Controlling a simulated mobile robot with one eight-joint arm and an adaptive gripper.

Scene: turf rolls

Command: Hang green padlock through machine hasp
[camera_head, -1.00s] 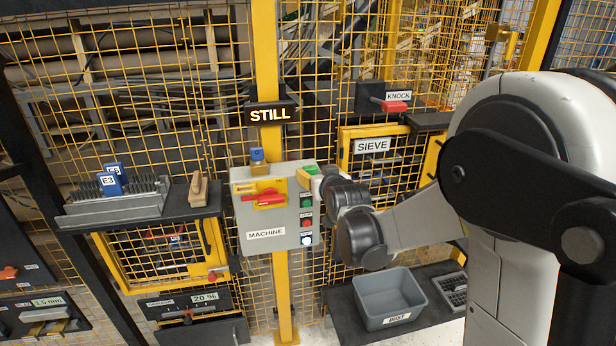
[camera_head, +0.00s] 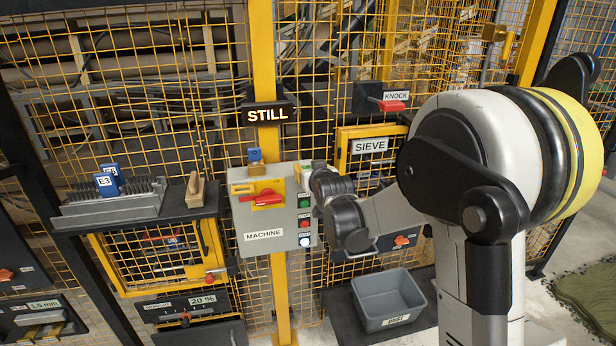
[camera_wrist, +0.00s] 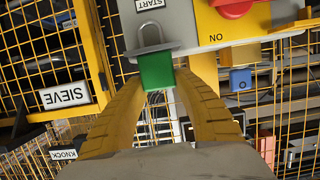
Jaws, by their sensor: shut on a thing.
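The grey machine box (camera_head: 275,220) stands on the yellow post, with a red handle (camera_head: 262,197) over a yellow plate (camera_head: 241,188) on its front. In the wrist view, the plate (camera_wrist: 222,30) and red handle (camera_wrist: 232,6) show upside down. My gripper (camera_wrist: 157,82) is shut on the green padlock (camera_wrist: 156,73), its yellow fingers on both sides of the body. The metal shackle (camera_wrist: 150,30) points toward the box and appears in front of its lower-pictured edge. I cannot tell whether it touches anything. In the head view my wrist hides most of the gripper.
A blue padlock (camera_head: 254,155) sits above the box's top edge. Start and stop buttons (camera_head: 304,202) line the box's right side. The sieve cabinet (camera_head: 370,148) and red knock handle (camera_head: 391,106) are to the right. A grey dust bin (camera_head: 388,299) stands below.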

